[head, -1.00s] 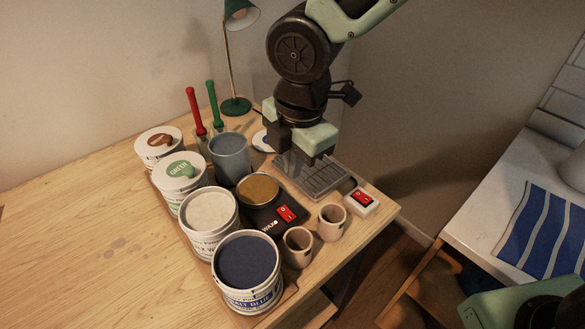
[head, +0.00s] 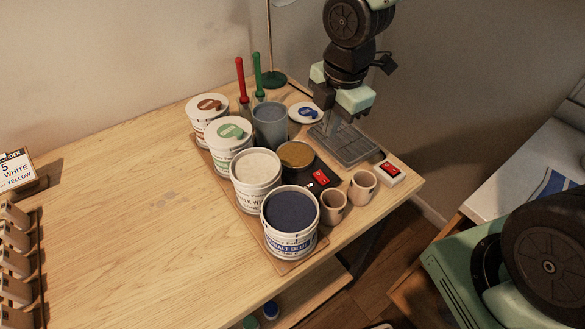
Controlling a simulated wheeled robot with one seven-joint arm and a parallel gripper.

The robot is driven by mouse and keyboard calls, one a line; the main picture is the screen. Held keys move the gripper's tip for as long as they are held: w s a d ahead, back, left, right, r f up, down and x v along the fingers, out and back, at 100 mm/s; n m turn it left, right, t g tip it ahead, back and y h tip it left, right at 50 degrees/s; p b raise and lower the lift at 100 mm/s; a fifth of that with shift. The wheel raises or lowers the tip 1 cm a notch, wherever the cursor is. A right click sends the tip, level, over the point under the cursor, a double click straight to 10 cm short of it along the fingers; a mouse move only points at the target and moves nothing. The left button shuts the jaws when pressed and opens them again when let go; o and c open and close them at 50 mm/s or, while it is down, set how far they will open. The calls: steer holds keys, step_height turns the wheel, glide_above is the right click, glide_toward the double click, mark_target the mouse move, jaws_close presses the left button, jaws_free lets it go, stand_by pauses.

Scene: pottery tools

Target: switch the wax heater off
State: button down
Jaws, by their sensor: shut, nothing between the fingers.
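The wax heater (head: 311,179) is a dark base at the right end of the table. A pot of brown wax (head: 296,154) sits on it, and its red rocker switch (head: 321,178) is on the right front part. The rocker's position is too small to read. My gripper (head: 336,115) points down over the back of that tray, behind and to the right of the heater. It is shut and empty, apart from both switches.
Paint tubs, including cobalt blue (head: 290,235) and chalk white (head: 256,195), crowd the heater's left. Two small clay cups (head: 362,187) stand in front of it. A grey-blue beaker (head: 270,128) and a blue-white lid (head: 305,113) are behind. The table's left is largely clear.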

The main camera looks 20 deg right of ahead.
steer(key=shift+a, duration=0.1)
glide_toward(318, 174)
steer(key=f, duration=0.6)
steer(key=shift+w+a+f, duration=0.1)
steer(key=shift+w+f, duration=0.3)
